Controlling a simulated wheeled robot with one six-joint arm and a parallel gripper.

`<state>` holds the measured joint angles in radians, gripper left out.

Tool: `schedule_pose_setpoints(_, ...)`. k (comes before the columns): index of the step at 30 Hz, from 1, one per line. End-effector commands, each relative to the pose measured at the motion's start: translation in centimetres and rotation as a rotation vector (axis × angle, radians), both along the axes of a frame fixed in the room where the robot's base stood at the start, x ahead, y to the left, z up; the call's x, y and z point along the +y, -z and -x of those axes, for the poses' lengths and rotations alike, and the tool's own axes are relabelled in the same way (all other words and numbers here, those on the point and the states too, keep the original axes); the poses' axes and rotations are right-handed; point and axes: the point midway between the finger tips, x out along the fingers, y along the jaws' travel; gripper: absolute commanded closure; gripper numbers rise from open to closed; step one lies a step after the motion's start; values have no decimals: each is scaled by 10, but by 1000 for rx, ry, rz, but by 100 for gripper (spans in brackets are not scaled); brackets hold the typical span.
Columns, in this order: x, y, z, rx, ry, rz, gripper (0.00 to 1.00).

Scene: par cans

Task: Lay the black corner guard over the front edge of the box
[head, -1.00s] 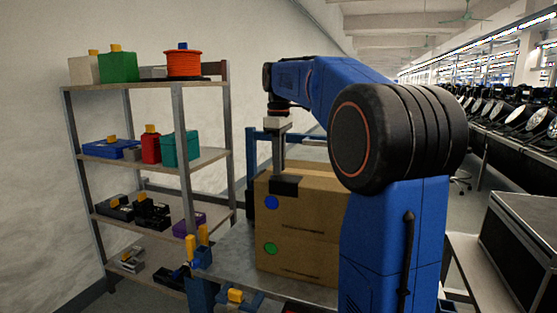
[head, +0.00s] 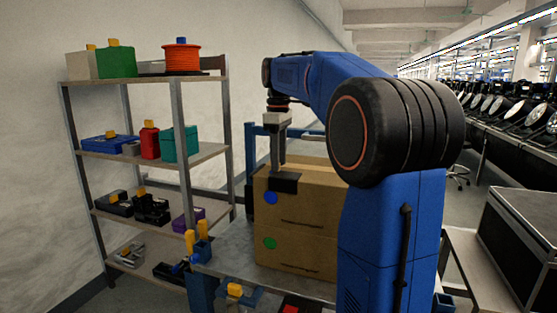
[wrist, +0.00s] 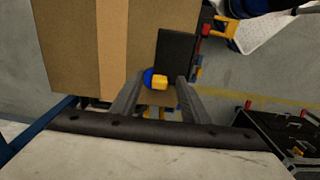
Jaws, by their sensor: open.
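The brown cardboard box (head: 296,225) stands on a grey table, with blue and green dots on its front. The black corner guard (head: 285,183) sits at the top front edge of the box, near its left corner, with a dark flap showing on the front face. In the wrist view the guard (wrist: 176,55) is a dark flat piece at the edge of the box top (wrist: 70,45). My gripper (head: 277,168) is just above the guard; its fingers (wrist: 156,92) are apart in the wrist view. Whether they touch the guard I cannot tell.
A shelf rack (head: 150,155) with bins, tools and an orange reel (head: 182,58) stands at the left. Yellow-and-blue items (head: 200,240) are at the table's front left. A black case (head: 520,250) is at the right. My arm hides the box's right side.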

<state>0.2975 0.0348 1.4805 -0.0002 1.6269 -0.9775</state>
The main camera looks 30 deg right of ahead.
Motion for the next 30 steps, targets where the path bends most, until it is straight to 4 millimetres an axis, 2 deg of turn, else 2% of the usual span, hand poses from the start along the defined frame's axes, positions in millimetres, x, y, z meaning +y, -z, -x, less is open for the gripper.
schedule_pose_setpoints(5,0,-19,-1,-3,0,0,59)
schedule_pose_setpoints(18,0,-98,-1,-2,0,1,59)
schedule_pose_setpoints(24,0,-114,-1,-1,0,1,59)
schedule_pose_setpoints(30,0,-118,0,1,0,-1,59)
